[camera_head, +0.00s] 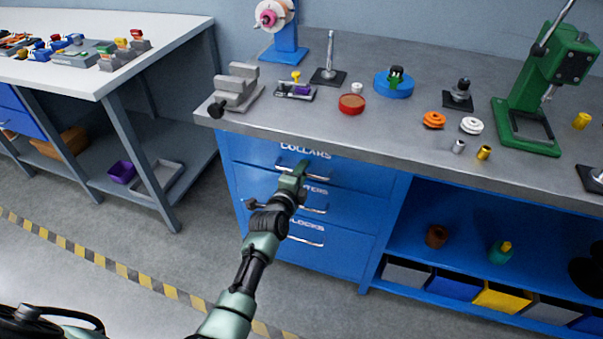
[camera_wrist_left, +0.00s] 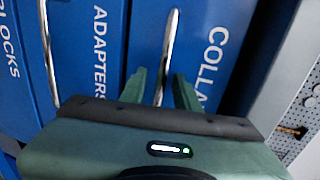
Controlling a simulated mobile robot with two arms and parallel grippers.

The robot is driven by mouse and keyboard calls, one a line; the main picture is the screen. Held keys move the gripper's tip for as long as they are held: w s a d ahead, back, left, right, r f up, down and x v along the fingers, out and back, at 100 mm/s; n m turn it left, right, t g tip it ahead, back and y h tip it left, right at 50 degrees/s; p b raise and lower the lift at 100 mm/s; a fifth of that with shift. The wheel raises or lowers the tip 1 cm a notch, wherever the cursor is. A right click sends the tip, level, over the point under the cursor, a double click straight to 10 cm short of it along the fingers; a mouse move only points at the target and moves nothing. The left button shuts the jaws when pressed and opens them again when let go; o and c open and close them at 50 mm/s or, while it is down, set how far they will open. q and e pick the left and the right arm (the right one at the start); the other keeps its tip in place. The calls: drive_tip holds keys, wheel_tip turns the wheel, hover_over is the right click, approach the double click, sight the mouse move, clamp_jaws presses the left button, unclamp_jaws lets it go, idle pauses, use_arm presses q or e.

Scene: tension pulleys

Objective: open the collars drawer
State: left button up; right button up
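The blue collars drawer (camera_head: 255,154) is the top one of three in the workbench and looks closed, flush with the drawers below. Its silver bar handle (camera_head: 313,177) is partly hidden by my left gripper (camera_head: 298,172). In the left wrist view the collars drawer (camera_wrist_left: 205,25) and its handle (camera_wrist_left: 171,45) are close ahead. The fingers of my left gripper (camera_wrist_left: 161,85) are apart there, one on each side of the handle, with gaps visible beside the bar. I cannot tell whether either finger touches it. My right gripper is not in view.
Below are the adapters drawer (camera_head: 262,191) and the blocks drawer (camera_head: 275,228), with handles of their own. The grey bench top (camera_head: 330,122) overhangs the drawers and carries a vise (camera_head: 237,88) and small parts. Open floor (camera_head: 190,255) lies in front.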

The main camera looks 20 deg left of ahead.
use_arm(q)
clamp_jaws()
idle(1.4)
